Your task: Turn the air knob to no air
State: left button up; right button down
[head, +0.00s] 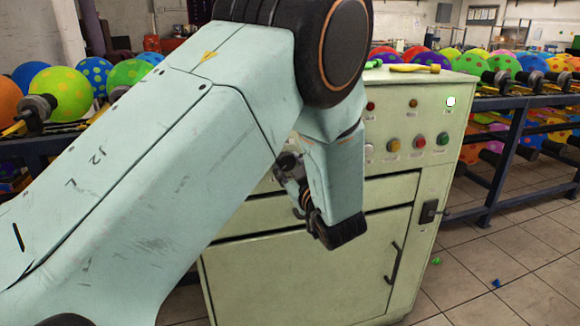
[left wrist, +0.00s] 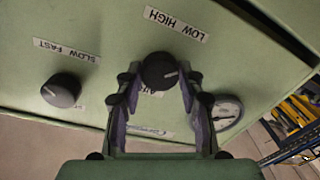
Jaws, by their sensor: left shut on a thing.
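The air knob (left wrist: 159,71) is a round black knob with a pale pointer mark, on the pale green panel below a "LOW HIGH" label (left wrist: 176,22) in the left wrist view. The mark points to the right in that view. My left gripper (left wrist: 160,78) is shut on this knob, one finger on each side of it. In the head view my left gripper (head: 290,172) is at the front of the green cabinet (head: 310,272), and my own arm hides the knob there. My right gripper is not in view.
A second black knob (left wrist: 62,90) sits by a "SLOW FAST" label. A round gauge (left wrist: 226,112) is right of the fingers. Coloured buttons (head: 418,142) line the cabinet's right side. Racks of balloons (head: 520,70) stand on both sides.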

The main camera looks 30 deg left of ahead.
pick_arm(q)
jog(key=shift+r+n+p, duration=0.1)
jog(key=shift+n+p, duration=0.2)
jog(key=o, duration=1.2)
jog(key=shift+c, duration=0.2)
notch_tip(320, 180, up, 10)
